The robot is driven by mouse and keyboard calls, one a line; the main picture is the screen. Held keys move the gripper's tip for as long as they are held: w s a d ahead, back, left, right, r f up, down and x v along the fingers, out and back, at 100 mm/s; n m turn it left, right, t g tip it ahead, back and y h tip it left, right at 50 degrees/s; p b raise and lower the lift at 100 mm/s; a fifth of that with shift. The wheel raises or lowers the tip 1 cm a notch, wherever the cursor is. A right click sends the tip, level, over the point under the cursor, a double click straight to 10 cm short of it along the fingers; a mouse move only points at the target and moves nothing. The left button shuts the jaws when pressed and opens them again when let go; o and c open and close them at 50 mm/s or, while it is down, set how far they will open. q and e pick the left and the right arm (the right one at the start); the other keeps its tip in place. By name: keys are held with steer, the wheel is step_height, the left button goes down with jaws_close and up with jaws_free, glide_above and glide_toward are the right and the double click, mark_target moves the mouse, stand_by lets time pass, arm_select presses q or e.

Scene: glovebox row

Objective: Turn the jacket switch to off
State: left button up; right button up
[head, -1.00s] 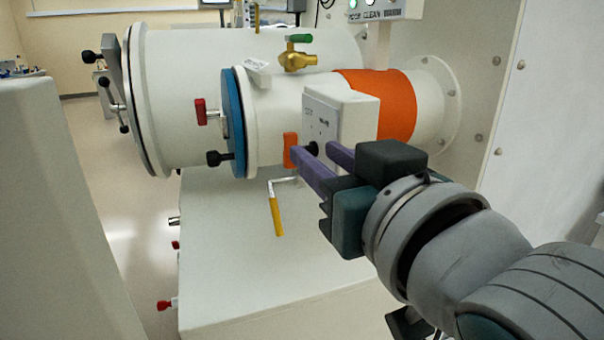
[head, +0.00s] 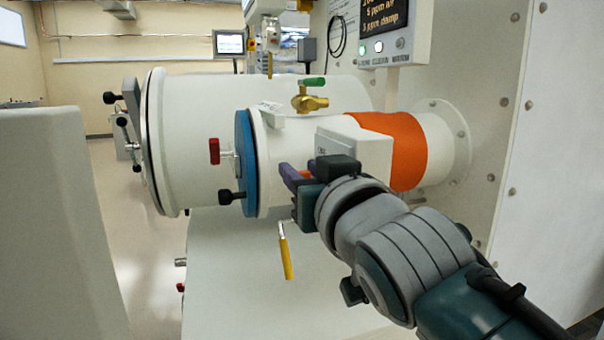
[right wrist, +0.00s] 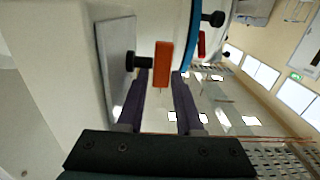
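The jacket switch is an orange bar handle (right wrist: 163,63) on a black shaft (right wrist: 138,62) that stands out from the face of a white box (head: 362,158). In the head view a bit of the orange handle (head: 307,174) shows behind my fingers. My right gripper (right wrist: 162,75) is open. In the right wrist view its purple fingertips lie on either side of the handle's near end, apart from it. The right gripper (head: 289,172) hides most of the switch and the box's labelled face in the head view. My left gripper is not in view.
A yellow-handled lever (head: 286,257) hangs just below the gripper. A brass valve with a green handle (head: 311,97) is above. The blue-rimmed port door (head: 245,162) with red and black knobs is to the left. The orange band (head: 395,148) is to the right.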

jaws_close()
stand_by(0.3)
steer(key=shift+r+p, duration=0.15)
steer(key=shift+p, duration=0.3)
steer(key=g+p, duration=0.1)
steer(key=p, duration=0.1)
steer(key=g+p, duration=0.1)
steer(key=p, duration=0.2)
steer(key=shift+w+a+r+h+p, duration=0.1)
steer(key=shift+w+r+h+p, duration=0.1)
steer(key=shift+w+h+p, duration=0.15)
steer(key=shift+f+g, duration=0.4)
steer(key=shift+f, duration=0.05)
